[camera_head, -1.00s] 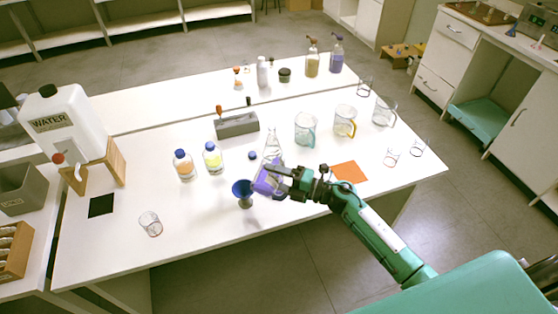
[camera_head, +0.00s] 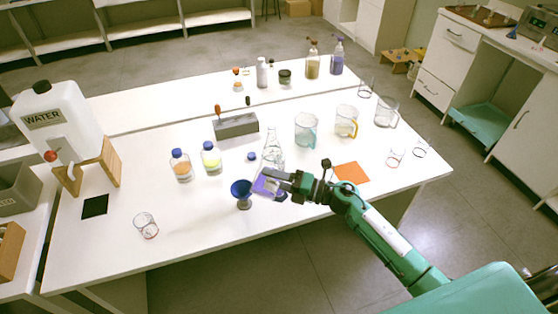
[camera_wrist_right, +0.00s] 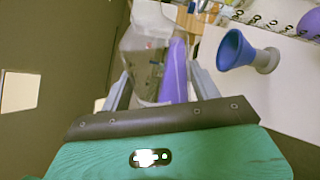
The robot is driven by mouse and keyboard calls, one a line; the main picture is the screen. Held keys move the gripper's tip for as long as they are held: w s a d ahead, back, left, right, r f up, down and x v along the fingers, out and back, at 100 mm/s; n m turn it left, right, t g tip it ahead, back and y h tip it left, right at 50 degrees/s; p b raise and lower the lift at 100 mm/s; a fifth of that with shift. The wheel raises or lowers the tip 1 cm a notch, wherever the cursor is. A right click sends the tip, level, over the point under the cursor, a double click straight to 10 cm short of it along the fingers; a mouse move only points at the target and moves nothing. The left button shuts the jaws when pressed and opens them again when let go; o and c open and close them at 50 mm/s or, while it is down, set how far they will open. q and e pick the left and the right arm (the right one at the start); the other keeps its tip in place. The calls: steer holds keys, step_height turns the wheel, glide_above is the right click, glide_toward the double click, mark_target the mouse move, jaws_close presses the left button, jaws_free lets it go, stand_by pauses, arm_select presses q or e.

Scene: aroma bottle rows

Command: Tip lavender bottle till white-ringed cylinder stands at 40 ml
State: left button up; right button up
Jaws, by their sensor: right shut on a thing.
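My right gripper (camera_head: 283,184) is shut on a clear bottle of lavender liquid (camera_head: 264,186), held tilted above the table. In the right wrist view the bottle (camera_wrist_right: 143,62) lies between the fingers, its purple liquid (camera_wrist_right: 177,66) along one side. A blue funnel (camera_head: 242,187) stands just left of the bottle, on a narrow vessel with a grey foot (camera_head: 244,205). The funnel (camera_wrist_right: 236,50) also shows in the right wrist view. I cannot make out a white ring, the level in that vessel, or whether liquid is flowing. My left gripper is out of view.
A clear conical flask (camera_head: 273,148) stands close behind the bottle. Mugs and an orange mat (camera_head: 351,173) are to the right.

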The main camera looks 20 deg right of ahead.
steer(key=shift+w+d+f+n+b, duration=0.15)
steer(key=shift+w+f+n+b, duration=0.05)
steer(key=shift+n+b, duration=0.7)
steer(key=shift+r+n+b, duration=0.1)
steer(key=shift+n+b, duration=0.2)
steer(key=shift+b, duration=0.05)
steer(key=shift+w+d+n, duration=0.1)
steer(key=shift+w+n, duration=0.05)
steer(key=shift+n, duration=0.15)
steer(key=n+b, duration=0.2)
steer(key=b, duration=0.1)
steer(key=shift+w+d+r, duration=0.15)
steer(key=shift+w, duration=0.05)
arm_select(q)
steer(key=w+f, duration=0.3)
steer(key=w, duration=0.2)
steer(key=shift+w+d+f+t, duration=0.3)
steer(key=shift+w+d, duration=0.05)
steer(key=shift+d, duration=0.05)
arm_select(e)
steer(key=shift+r+n, duration=0.15)
steer(key=shift+n, duration=0.25)
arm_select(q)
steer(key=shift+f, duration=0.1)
